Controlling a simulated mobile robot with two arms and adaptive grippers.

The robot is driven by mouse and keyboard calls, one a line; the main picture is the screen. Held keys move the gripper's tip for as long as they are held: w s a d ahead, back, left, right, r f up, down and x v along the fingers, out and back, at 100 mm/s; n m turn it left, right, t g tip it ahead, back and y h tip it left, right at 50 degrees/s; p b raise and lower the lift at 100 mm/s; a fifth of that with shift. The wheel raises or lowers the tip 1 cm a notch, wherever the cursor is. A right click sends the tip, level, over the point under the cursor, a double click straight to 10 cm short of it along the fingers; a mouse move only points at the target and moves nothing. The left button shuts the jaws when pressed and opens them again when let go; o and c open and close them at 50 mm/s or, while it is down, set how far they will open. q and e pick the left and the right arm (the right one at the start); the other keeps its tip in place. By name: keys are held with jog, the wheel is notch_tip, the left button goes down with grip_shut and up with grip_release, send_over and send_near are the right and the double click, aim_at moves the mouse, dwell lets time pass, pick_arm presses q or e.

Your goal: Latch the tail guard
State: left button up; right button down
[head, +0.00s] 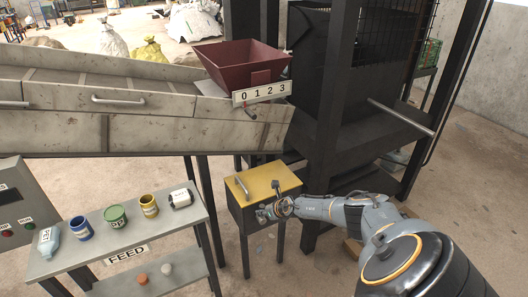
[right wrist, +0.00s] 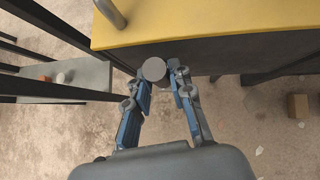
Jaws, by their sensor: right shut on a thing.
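A dark box with a yellow lid (head: 270,182) stands at the lower middle of the head view; I take it to be the tail guard. The lid looks closed, with a grey bar handle (head: 242,187) at its left. My right gripper (head: 269,212) is at the box's front face, just below the lid edge. In the right wrist view, the gripper (right wrist: 160,76) is shut on a round grey knob (right wrist: 154,69) under the edge of the yellow lid (right wrist: 200,22). The fingers partly hide the knob's mount. I cannot tell whether the latch is engaged. My left gripper is out of view.
A grey feed bench (head: 158,226) with several small containers stands at left. A conveyor (head: 140,130) with a red hopper (head: 240,62) and a number strip runs above. Dark frame posts (head: 328,130) and a metal bar (head: 400,117) stand behind my right arm. Floor is open at front.

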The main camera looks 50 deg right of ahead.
jog(key=shift+s+a+f, duration=0.1)
jog(key=shift+a+f, duration=0.05)
jog(key=shift+f, duration=0.05)
dwell(0.4)
jog(key=c, duration=1.3)
grip_release()
jog(key=shift+o, duration=0.7)
jog(key=shift+r, duration=0.1)
